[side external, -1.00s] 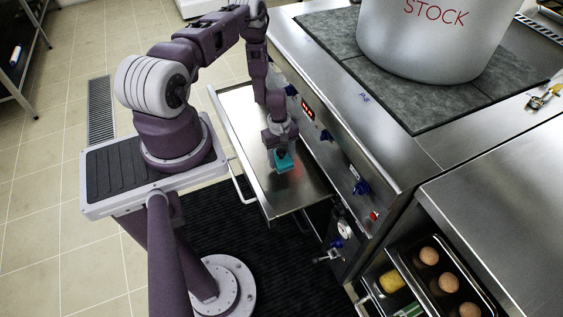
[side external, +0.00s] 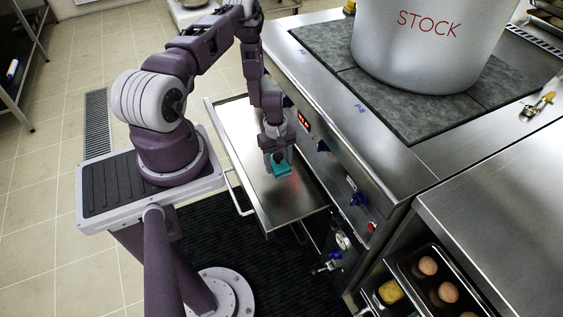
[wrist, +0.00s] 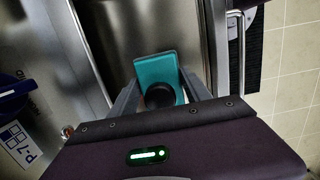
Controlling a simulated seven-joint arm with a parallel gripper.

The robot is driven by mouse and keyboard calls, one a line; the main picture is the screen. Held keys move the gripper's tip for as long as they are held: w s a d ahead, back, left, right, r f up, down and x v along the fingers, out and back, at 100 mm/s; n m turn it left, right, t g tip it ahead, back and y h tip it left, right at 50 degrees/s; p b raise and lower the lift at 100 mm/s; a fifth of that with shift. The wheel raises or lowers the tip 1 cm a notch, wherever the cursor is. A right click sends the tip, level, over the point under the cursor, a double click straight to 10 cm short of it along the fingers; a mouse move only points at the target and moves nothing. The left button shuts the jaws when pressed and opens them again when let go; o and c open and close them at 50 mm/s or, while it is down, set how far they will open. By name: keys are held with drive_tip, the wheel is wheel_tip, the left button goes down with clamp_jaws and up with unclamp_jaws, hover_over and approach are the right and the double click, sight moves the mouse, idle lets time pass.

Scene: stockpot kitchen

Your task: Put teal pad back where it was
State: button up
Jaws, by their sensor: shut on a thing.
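The teal pad (side external: 281,169) is a small flat piece with a dark round knob on top. My gripper (side external: 279,158) is shut on it from above. In the wrist view the pad (wrist: 155,66) shows between the fingers, with the knob close to my gripper (wrist: 158,92). The pad is over the pulled-out steel drawer (side external: 252,157), inside its rim, towards the near end. I cannot tell whether the pad touches the drawer floor or hangs just above it. A faint red glow shows on the steel beside the pad.
The stove front (side external: 331,127) with blue knobs runs along the drawer's right side. A large stockpot (side external: 430,50) stands on the dark stove top (side external: 345,88). The rest of the drawer floor looks bare.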

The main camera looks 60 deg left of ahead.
wheel_tip(320, 180, up, 39)
hover_over(355, 119)
wheel_tip(355, 119, down, 14)
drive_tip(key=shift+a+f, duration=0.15)
drive_tip(key=shift+f, duration=0.1)
drive_tip(key=shift+f, duration=0.1)
drive_tip(key=o, duration=1.5)
drive_tip(key=shift+c, duration=0.2)
